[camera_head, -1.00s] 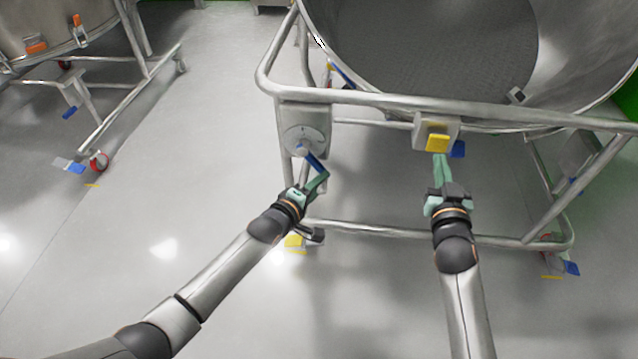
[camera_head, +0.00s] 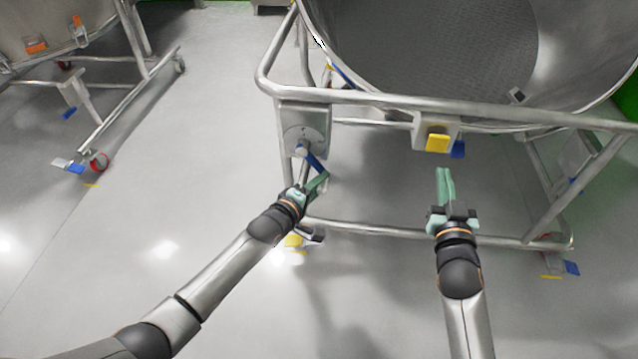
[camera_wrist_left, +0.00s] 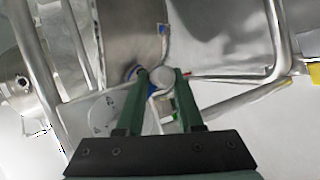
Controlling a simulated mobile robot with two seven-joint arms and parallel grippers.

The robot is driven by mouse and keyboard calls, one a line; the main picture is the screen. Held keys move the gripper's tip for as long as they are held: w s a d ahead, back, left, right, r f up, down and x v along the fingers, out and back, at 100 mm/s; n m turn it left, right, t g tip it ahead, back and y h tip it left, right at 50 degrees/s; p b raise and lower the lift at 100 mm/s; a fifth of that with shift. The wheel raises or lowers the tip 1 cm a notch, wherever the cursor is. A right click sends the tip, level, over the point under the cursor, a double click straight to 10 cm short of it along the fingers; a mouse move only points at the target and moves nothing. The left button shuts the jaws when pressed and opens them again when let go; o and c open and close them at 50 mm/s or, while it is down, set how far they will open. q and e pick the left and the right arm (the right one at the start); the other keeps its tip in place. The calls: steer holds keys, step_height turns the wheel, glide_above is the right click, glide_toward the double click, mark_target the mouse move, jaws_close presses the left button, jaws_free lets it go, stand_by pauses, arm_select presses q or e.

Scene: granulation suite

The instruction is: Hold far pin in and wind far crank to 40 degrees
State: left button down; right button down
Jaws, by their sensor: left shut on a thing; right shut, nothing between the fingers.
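The crank is a blue arm (camera_head: 314,161) on a round dial (camera_head: 304,139) set in a grey plate at the left leg of the vessel's frame. My left gripper (camera_head: 322,180) is shut on the crank's end. In the left wrist view its green fingers (camera_wrist_left: 158,84) close around a pale round knob (camera_wrist_left: 161,76), with the dial (camera_wrist_left: 103,113) to the left. The yellow pin block (camera_head: 438,143) sits on a grey box under the frame's top rail. My right gripper (camera_head: 445,172) is shut and empty, below the yellow block and apart from it.
A large steel vessel (camera_head: 430,45) rests in the tubular frame (camera_head: 400,100). A lower rail (camera_head: 380,232) runs between the arms. A blue tab (camera_head: 458,149) is beside the yellow block. Another frame on castors (camera_head: 130,90) stands left. Open floor lies between.

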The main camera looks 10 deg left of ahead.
arm_select(q)
steer(key=c, duration=0.9)
jaws_free()
steer(key=shift+s+d+f, duration=0.15)
steer(key=shift+d, duration=0.2)
steer(key=o, duration=0.4)
steer(key=shift+a, duration=0.25)
steer(key=s, duration=0.9)
steer(key=shift+s, duration=0.35)
